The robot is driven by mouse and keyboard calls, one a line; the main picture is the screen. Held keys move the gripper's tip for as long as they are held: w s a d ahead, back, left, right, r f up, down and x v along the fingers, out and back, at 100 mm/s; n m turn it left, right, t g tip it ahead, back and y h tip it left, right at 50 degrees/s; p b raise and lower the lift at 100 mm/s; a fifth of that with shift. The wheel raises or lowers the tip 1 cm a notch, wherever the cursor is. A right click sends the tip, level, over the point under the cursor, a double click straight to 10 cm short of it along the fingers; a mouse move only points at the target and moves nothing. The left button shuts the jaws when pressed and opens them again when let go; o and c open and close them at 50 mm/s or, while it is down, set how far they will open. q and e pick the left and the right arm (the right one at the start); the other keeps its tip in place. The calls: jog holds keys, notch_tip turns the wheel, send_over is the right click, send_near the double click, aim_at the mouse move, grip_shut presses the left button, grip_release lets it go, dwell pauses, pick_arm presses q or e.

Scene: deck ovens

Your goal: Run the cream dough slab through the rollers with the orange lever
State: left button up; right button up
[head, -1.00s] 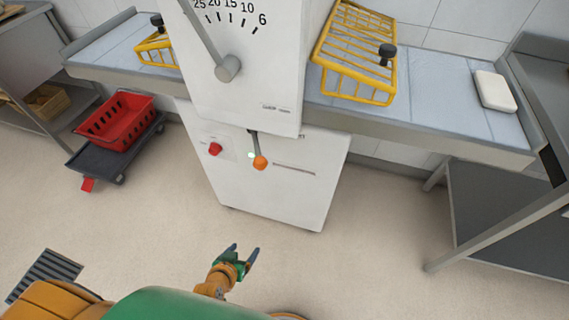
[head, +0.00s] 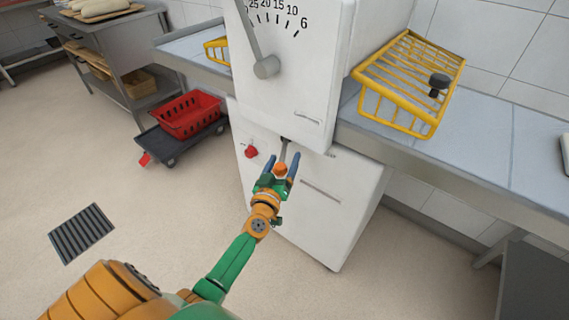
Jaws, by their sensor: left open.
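The white dough sheeter (head: 290,85) stands in the middle of the head view, with a dial scale and grey handle on its front. The orange lever knob (head: 280,170) hangs on a grey stem below the upper housing. My left gripper (head: 280,160) is open, with its two blue fingers on either side of the knob in the picture. I cannot tell whether they touch it. The cream dough slab (head: 565,153) lies on the right belt table (head: 480,140), cut off by the right picture edge. My right gripper is not in view.
Yellow wire guards stand over the right belt (head: 408,85) and left belt (head: 215,50). A red button (head: 251,152) sits left of the lever. A red crate (head: 191,115) rests on a dark dolly at left. The floor in front is clear, with a drain grate (head: 81,234).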

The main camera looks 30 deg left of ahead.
pick_arm(q)
grip_shut()
dwell(1.4)
